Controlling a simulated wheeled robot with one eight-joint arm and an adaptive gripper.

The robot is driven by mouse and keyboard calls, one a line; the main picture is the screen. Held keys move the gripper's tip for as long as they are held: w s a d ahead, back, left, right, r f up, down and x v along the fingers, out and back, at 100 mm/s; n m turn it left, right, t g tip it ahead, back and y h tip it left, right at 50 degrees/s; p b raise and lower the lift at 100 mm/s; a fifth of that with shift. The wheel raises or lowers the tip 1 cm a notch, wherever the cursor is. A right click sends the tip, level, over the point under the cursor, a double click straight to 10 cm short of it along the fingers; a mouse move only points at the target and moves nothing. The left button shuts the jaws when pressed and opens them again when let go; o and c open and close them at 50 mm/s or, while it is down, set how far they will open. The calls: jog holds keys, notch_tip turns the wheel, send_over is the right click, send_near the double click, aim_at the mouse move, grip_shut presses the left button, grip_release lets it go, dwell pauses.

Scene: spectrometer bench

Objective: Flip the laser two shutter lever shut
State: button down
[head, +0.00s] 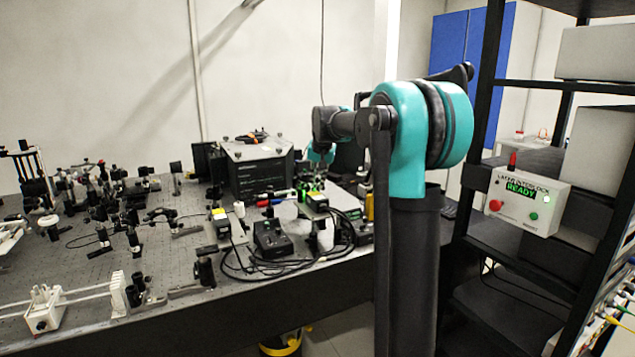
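I cannot read which is laser two, and no shutter lever can be made out. My gripper (312,182) is small and dark at the end of my teal arm. It appears over or just behind the right module, among the green parts. Whether it touches anything is unclear, and its fingers are too small to tell open or shut.
A black box (258,172) stands behind the modules. A black control box (272,239) and loose cables lie in front. Optics mounts crowd the bench's left side. A shelf rack at right carries a white interlock box (528,203) reading "READY".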

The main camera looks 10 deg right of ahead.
jog(key=shift+a, duration=0.1)
jog(key=shift+s+a+h, duration=0.15)
jog(key=shift+a+h, duration=0.15)
jog(key=shift+h, duration=0.2)
jog(key=shift+a+t+h, duration=0.15)
jog(key=shift+t+h, duration=0.25)
jog(key=shift+h, duration=0.1)
jog(key=c, duration=1.6)
grip_release()
jog(key=v, duration=1.2)
jog(key=shift+a, duration=0.1)
